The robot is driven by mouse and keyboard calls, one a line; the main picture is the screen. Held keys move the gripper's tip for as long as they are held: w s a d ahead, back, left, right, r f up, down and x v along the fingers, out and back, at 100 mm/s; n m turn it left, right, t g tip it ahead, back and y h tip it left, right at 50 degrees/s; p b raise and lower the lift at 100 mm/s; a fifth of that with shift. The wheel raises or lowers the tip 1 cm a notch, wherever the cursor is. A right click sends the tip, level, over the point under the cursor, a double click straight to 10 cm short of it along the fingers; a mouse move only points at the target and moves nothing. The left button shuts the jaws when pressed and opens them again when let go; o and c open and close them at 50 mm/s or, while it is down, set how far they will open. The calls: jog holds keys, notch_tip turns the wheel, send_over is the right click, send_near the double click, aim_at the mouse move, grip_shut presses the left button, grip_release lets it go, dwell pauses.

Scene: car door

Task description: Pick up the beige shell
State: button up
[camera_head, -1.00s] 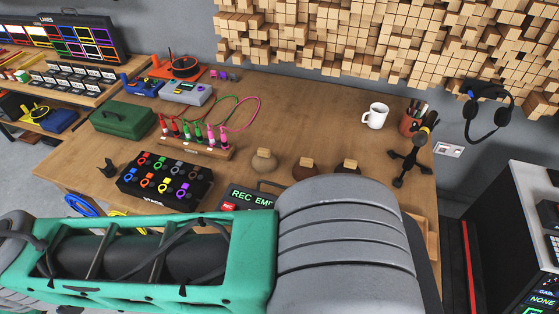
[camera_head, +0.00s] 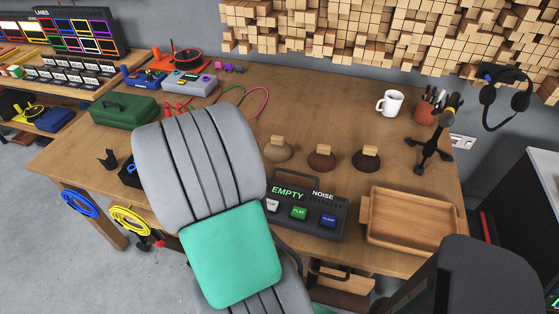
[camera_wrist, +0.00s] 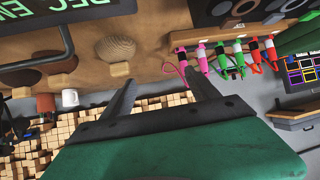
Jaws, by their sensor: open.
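The beige shell (camera_head: 276,153) is a low rounded mound on the wooden table, the leftmost of three shells in the head view, with a small pale wooden block at its upper side. In the wrist view the beige shell (camera_wrist: 115,47) looks ribbed and lies up and left of the fingers. My gripper (camera_wrist: 160,78) shows in the wrist view with two dark fingers spread apart and nothing between them. The fingers appear apart from the shell. In the head view the gripper is hidden behind my arm.
A brown shell (camera_head: 321,160) and a darker shell (camera_head: 365,161) stand to the right. A button box (camera_head: 300,212) reading EMPTY is in front, beside an empty wooden tray (camera_head: 412,218). Coloured cable plugs (camera_wrist: 225,52) stand near the gripper. A white mug (camera_head: 390,103) is further back.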

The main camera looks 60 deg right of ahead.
aim_at(277, 140)
jog(key=s+d+f+h, duration=0.1)
jog(key=s+d, duration=0.1)
jog(key=s+d+f+m+g, duration=0.1)
jog(key=s+d, duration=0.2)
jog(key=s+d+f+m+h, duration=0.1)
jog(key=s+d+f, duration=0.1)
jog(key=d, duration=0.1)
jog(key=shift+s+f+h+b, duration=0.1)
jog(key=shift+s+h+b, duration=0.2)
jog(key=shift+s+b, duration=0.1)
jog(key=shift+g, duration=0.3)
jog(key=p+x, duration=0.1)
jog(key=x, duration=0.5)
jog(key=shift+w+d+f, duration=0.2)
jog(key=shift+w+d, duration=0.05)
jog(key=shift+d, duration=0.05)
jog(key=shift+r, duration=0.1)
grip_shut()
